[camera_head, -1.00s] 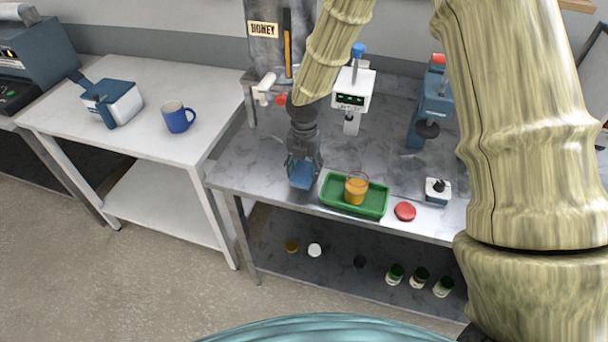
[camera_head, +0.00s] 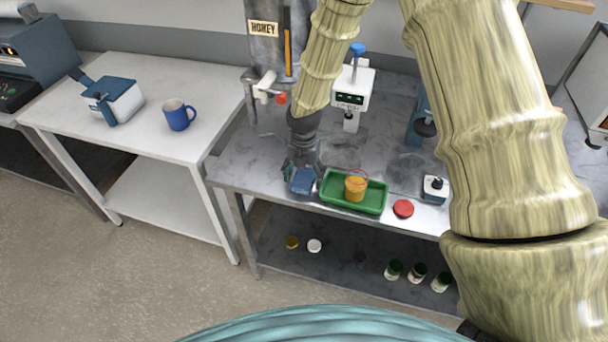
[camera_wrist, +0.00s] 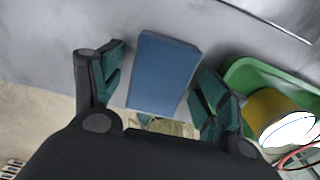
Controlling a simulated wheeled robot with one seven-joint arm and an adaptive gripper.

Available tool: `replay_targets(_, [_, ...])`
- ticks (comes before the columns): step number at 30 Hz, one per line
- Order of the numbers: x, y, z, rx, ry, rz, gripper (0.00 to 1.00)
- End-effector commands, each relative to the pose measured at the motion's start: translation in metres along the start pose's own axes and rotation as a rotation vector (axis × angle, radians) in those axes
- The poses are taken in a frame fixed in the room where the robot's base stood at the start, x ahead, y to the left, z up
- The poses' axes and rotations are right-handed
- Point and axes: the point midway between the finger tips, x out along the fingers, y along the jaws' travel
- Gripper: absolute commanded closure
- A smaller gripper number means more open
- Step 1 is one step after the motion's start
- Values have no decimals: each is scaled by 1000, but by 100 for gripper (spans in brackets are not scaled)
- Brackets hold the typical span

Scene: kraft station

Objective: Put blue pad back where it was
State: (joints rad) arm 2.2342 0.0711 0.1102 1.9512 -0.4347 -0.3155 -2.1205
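The blue pad (camera_head: 302,180) is at the front left edge of the grey bench, just left of the green tray. In the wrist view the pad (camera_wrist: 163,70) is a flat blue slab between my fingers. My gripper (camera_head: 302,169) is low over the bench at the pad. In the wrist view my gripper (camera_wrist: 160,78) has its dark green fingers apart, one on each side of the pad, with a narrow gap showing on the left. Contact on the right side is hard to tell. The pad's underside is hidden.
The green tray (camera_head: 337,202) holds a glass of orange contents (camera_head: 355,189), close to my right finger. A red lid (camera_head: 403,208) and a small white device (camera_head: 435,189) are further right. A blue mug (camera_head: 178,115) is on the white table.

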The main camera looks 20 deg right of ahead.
Motion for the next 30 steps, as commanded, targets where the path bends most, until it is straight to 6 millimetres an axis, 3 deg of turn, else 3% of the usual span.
replay_targets(14, [-10, 0, 0, 1, -1, 2, 24])
replay_targets(30, [-76, 0, 0, 1, -1, 2, 24])
